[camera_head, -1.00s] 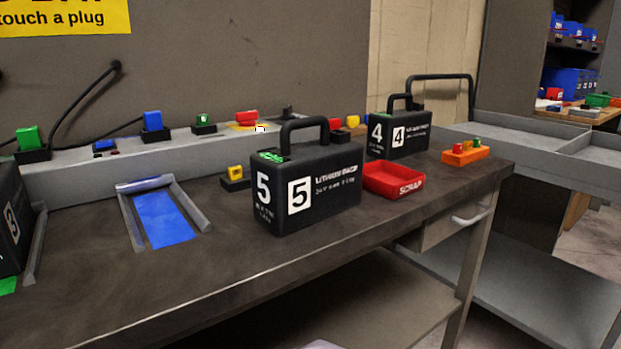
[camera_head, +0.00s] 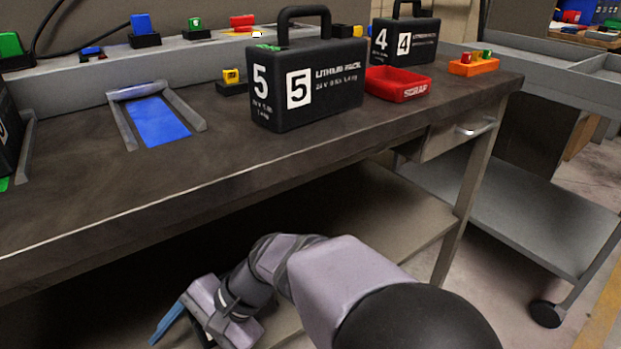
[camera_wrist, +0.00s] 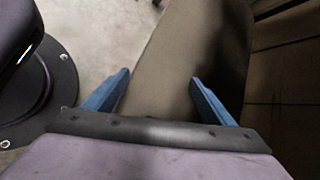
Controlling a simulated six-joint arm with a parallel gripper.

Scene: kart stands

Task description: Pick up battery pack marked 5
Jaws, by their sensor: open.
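The battery pack marked 5 (camera_head: 335,88) is a black box with a top handle and white numbers. It stands upright on the workbench (camera_head: 225,165), near its front edge. My gripper (camera_head: 172,322) is low in front of the bench, below its top and well away from the pack. In the wrist view my gripper (camera_wrist: 158,88) shows two blue fingers spread apart with nothing between them. The pack is not in the wrist view.
A red scrap tray (camera_head: 400,86) lies right of the pack, with pack 4 (camera_head: 420,45) behind it. A blue-floored slot (camera_head: 155,122) is to the left. A yellow plug (camera_head: 232,80) sits left of the pack. A lower shelf (camera_head: 385,225) is under the bench.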

